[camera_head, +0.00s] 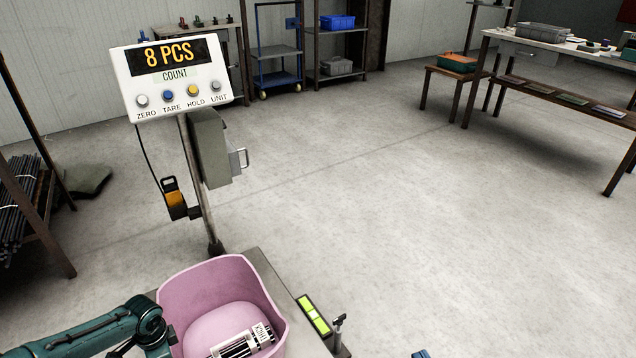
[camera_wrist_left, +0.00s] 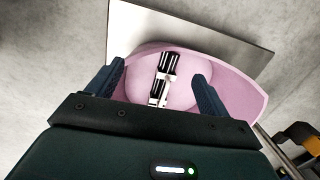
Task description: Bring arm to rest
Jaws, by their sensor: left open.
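My left arm (camera_head: 95,333) comes in from the left beside the pink bin (camera_head: 270,290). In the left wrist view my left gripper (camera_wrist_left: 158,72) is open, its two dark blue fingers apart above the pink bin (camera_wrist_left: 245,98). Black rods with white bands and a printed label (camera_head: 240,343) lie in the bin; they also show between the fingers in the wrist view (camera_wrist_left: 166,78), apart from them. Only a small blue tip of my right gripper (camera_head: 421,354) shows at the bottom edge; its jaws cannot be made out.
The bin stands on a grey scale platform (camera_head: 262,272). Its display (camera_head: 175,75) on a post reads "8 PCS". A green level (camera_head: 313,315) lies right of the bin. A rod rack (camera_head: 25,205) stands left; a workbench (camera_head: 545,45) is far right. Open floor lies between.

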